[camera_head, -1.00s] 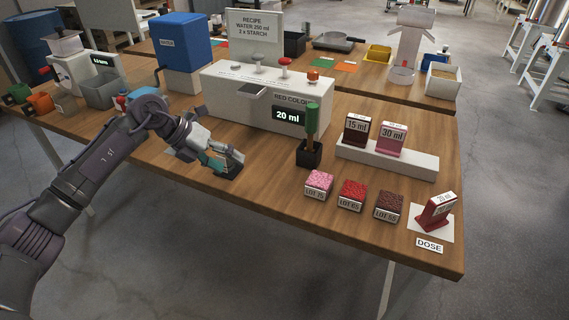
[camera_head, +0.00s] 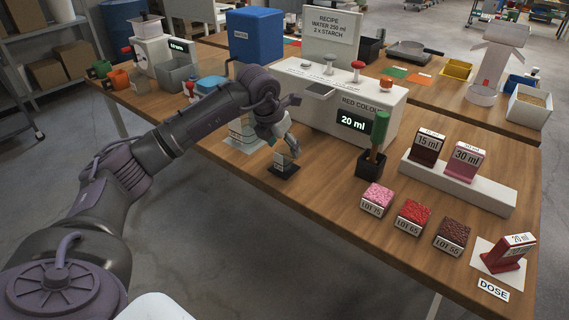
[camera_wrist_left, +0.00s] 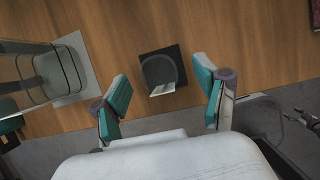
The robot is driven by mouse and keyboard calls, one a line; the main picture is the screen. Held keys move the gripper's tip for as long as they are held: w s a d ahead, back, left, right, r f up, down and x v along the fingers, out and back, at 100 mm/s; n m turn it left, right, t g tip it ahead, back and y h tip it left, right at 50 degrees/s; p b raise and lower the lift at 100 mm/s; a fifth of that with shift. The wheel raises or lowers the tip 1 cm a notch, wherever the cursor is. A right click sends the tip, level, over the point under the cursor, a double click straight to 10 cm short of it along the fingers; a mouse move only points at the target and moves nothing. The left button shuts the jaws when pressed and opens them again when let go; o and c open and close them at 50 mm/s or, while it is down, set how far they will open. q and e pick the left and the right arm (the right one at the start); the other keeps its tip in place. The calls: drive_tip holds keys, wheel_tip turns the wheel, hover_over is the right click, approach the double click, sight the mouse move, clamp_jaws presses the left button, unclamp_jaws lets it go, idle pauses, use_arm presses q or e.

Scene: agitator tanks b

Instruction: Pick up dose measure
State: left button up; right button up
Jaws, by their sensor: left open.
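A small cup with a pale label (camera_head: 285,158) stands on a black square base (camera_head: 278,172) at the table's front edge. The wrist view shows it as a round dark cup (camera_wrist_left: 158,70) on its black base. My left gripper (camera_head: 284,142) is open and empty just above and behind this cup. In the wrist view its teal-padded fingers are on either side of the cup, apart from it. A red measure marked 20 ml (camera_head: 505,252) leans on a white mat at the DOSE label (camera_head: 493,289). I cannot tell which of these is the dose measure. My right gripper is not in view.
Measures marked 15 ml (camera_head: 428,147) and 30 ml (camera_head: 463,162) stand on a white step (camera_head: 490,195). Lot blocks (camera_head: 412,217) sit in front of it. A green-handled tool stands in a black holder (camera_head: 371,165). The white colour dispenser (camera_head: 390,110) is behind.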

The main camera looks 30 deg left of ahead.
use_arm(q)
drive_tip(key=x, duration=0.4)
drive_tip(key=shift+w+a+f+p, duration=0.1)
drive_tip(key=shift+f+p, duration=0.2)
drive_tip(key=shift+f, duration=0.1)
drive_tip(key=c, duration=1.2)
drive_tip(key=shift+c, duration=0.2)
drive_tip(key=shift+r, duration=0.15)
